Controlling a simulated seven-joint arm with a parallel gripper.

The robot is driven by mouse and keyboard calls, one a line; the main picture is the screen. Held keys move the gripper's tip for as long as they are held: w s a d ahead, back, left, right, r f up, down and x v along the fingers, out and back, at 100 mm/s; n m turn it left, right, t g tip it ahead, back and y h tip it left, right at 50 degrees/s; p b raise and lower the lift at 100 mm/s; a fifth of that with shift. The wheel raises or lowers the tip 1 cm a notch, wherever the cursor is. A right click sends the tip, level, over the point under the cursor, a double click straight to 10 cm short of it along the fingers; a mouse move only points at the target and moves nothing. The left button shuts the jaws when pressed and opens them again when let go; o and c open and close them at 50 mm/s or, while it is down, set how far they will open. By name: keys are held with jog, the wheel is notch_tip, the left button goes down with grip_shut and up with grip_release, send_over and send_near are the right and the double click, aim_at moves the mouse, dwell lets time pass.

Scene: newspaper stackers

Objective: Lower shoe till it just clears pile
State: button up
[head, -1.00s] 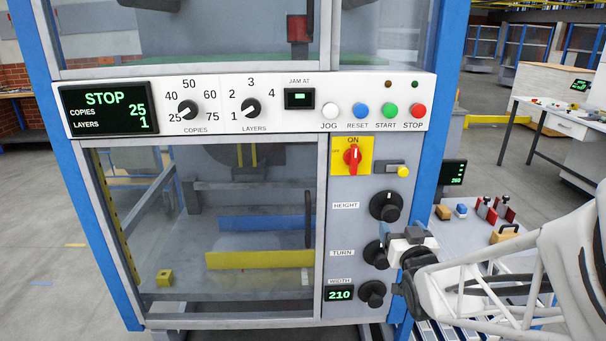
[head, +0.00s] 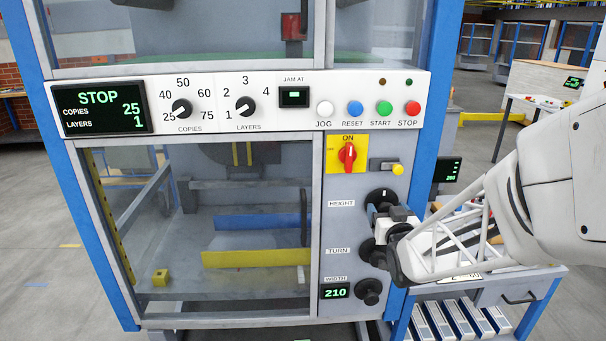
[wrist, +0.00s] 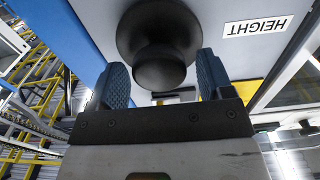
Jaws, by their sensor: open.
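The black HEIGHT knob (head: 382,197) is on the grey panel, right of its HEIGHT label (head: 341,203). In the wrist view the knob (wrist: 160,50) sits between my gripper's two blue fingers, with a gap on each side. My gripper (head: 378,214) is open and hides the lower part of the knob in the head view. The label shows upside down in the wrist view (wrist: 257,26). The shoe and the pile cannot be made out for certain. A yellow bar (head: 257,259) and a blue bar (head: 262,222) show behind the window.
The TURN knob (head: 367,249) is just below my gripper, partly hidden. The WIDTH knob (head: 369,291) is lower, beside a display reading 210 (head: 335,291). Above are the red ON switch (head: 348,153) and a yellow-tipped lever (head: 397,169). The main display (head: 98,108) reads STOP, copies 25, layers 1.

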jog(key=shift+w, duration=0.55)
jog(key=shift+c, duration=0.4)
jog(key=c, duration=0.8)
jog(key=shift+m, duration=0.5)
jog(key=m, duration=0.3)
jog(key=shift+d, duration=0.1)
jog(key=shift+m, duration=2.4)
jog(key=shift+f, duration=0.1)
